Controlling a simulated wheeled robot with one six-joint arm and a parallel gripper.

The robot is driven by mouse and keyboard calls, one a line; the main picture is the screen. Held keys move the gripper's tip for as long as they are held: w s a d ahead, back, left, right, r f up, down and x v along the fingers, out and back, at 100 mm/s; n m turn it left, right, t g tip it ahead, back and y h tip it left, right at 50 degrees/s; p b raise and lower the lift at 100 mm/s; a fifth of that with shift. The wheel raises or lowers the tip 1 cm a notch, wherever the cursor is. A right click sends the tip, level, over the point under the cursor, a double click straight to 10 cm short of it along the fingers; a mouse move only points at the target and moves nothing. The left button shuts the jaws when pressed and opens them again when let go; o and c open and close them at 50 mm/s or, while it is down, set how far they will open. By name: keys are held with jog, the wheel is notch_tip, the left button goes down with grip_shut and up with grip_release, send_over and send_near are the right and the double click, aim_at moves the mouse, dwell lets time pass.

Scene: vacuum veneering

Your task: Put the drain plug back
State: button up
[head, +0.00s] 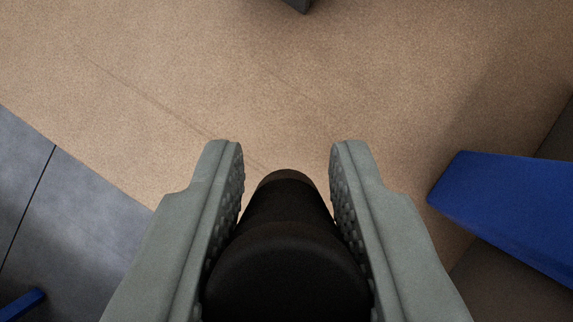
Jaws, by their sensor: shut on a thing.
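My gripper (286,165) shows in the head view with its two grey, padded fingers on either side of a black, round, tapering thing (287,255). The fingers are shut on this thing, which looks like the drain plug. Its narrow end points away from me between the fingertips, and its near end is cut off by the bottom edge. The hole for the plug is not in view.
Below lies a tan, speckled floor (290,90), mostly clear. Grey tiles (60,215) lie at the left. A blue part (505,205) stands at the right, beside a dark brown surface. A small blue piece (22,303) shows at lower left, and a dark corner (298,4) at the top.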

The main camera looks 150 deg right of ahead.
aim_at(287, 171)
jog(key=shift+f, duration=1.55)
jog(key=shift+f, duration=0.1)
jog(key=o, duration=1)
jog(key=v, duration=1.2)
